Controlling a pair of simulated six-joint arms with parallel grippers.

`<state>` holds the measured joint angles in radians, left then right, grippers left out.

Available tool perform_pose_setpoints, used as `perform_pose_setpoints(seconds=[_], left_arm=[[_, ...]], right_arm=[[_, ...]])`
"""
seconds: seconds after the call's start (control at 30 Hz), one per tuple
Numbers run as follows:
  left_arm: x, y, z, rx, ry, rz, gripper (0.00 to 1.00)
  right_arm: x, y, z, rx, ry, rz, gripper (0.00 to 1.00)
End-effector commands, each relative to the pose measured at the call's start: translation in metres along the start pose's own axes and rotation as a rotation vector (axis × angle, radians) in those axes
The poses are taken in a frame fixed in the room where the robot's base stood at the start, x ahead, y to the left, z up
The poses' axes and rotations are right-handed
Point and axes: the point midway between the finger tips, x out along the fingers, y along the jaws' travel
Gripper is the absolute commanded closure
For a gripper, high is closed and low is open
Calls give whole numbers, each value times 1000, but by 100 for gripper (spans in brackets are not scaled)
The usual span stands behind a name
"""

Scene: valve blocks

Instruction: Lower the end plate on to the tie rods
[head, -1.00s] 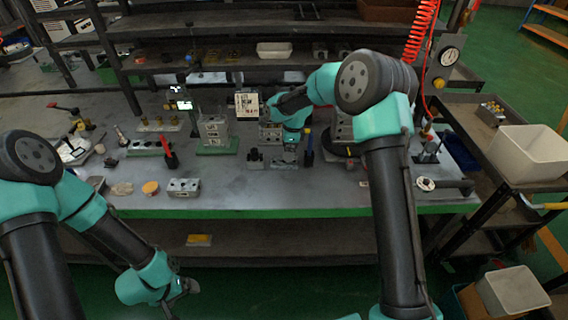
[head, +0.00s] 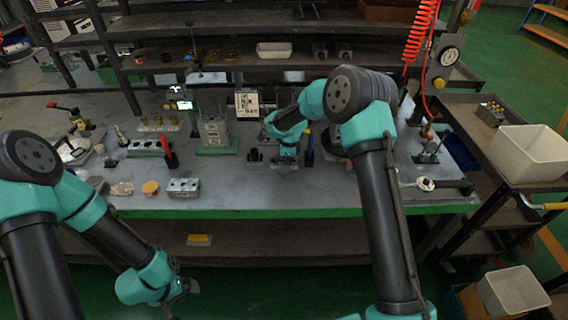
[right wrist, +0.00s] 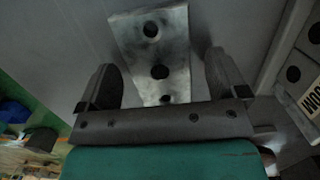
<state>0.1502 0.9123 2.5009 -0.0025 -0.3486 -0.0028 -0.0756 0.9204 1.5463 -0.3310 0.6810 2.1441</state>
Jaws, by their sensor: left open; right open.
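A grey metal plate with a row of round holes (right wrist: 155,25), which looks like the end plate, lies between the spread fingers of my right gripper (right wrist: 162,62) in the right wrist view. I see no clear contact with either finger. In the head view my right gripper (head: 287,162) is low over the middle of the bench, and my arm hides most of the plate. A stack of pale valve blocks (head: 213,132) stands on a green base to its left; tie rods are too small to make out clearly. My left gripper (head: 182,288) is open and empty, below the bench's front edge.
A two-holed metal block (head: 183,187) lies near the front edge. A labelled block (right wrist: 308,65) is close at the right wrist view's edge.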

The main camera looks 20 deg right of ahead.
Motion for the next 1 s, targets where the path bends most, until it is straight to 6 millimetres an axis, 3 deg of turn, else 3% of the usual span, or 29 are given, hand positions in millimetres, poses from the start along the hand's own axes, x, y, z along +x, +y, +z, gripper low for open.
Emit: perform_pose_setpoints(seconds=[0.5,1.0], left_arm=[[0,0,0,0,0,0,9],[0,0,0,0,0,0,9]], right_arm=[[2,0,0,0,0,0,9],[2,0,0,0,0,0,57]])
